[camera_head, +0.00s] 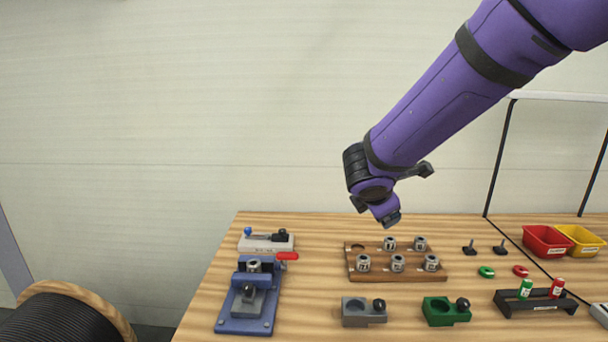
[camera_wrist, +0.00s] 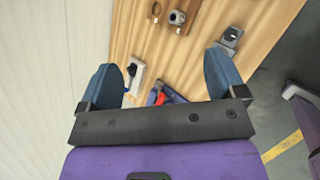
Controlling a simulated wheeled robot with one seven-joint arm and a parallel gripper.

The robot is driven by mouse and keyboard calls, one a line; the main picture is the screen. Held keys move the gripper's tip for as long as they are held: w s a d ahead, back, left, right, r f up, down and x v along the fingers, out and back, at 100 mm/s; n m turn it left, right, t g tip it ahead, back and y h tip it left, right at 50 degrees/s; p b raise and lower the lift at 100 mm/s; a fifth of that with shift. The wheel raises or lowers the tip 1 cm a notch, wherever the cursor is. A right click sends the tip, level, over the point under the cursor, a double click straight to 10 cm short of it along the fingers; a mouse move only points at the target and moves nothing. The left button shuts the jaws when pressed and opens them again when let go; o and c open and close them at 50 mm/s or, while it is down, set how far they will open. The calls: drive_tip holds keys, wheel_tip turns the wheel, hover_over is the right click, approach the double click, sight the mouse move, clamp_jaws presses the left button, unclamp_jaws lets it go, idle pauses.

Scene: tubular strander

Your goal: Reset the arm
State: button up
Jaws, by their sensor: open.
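My purple arm (camera_head: 440,100) reaches in from the upper right of the head view and angles down to the left. Its wrist end (camera_head: 385,205) hangs above the back of the workbench; the fingers cannot be made out there. In the wrist view, my gripper (camera_wrist: 165,80) has its two blue fingers wide apart, with nothing between them. Beyond the fingers, the bench shows with the blue fixture with a red handle (camera_wrist: 165,95) and the grey-white clamp block (camera_wrist: 135,75).
The wooden bench (camera_head: 310,300) carries the blue fixture (camera_head: 247,300), a wooden holder (camera_head: 360,275) with several metal parts, grey (camera_head: 355,318) and green (camera_head: 437,318) blocks, a black rack (camera_head: 510,307), and red (camera_head: 545,240) and yellow (camera_head: 580,238) bins. A cable spool (camera_head: 65,310) stands at lower left.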

drive_tip(key=s+d+r+m+g, duration=0.2)
drive_tip(key=s+d+r+m, duration=0.2)
drive_tip(key=s+d+m, duration=0.25)
drive_tip(key=s+d+r+m+g, duration=0.1)
drive_tip(key=s+d+r+m, duration=0.3)
drive_tip(key=s+d+m, duration=0.25)
drive_tip(key=s+d+r+m+y, duration=0.1)
drive_tip(key=s+m+y, duration=0.3)
drive_tip(key=s+m, duration=0.5)
drive_tip(key=s, duration=0.7)
drive_tip(key=shift+d+r+g, duration=0.15)
drive_tip(key=shift+d+g, duration=0.15)
drive_tip(key=shift+d, duration=0.1)
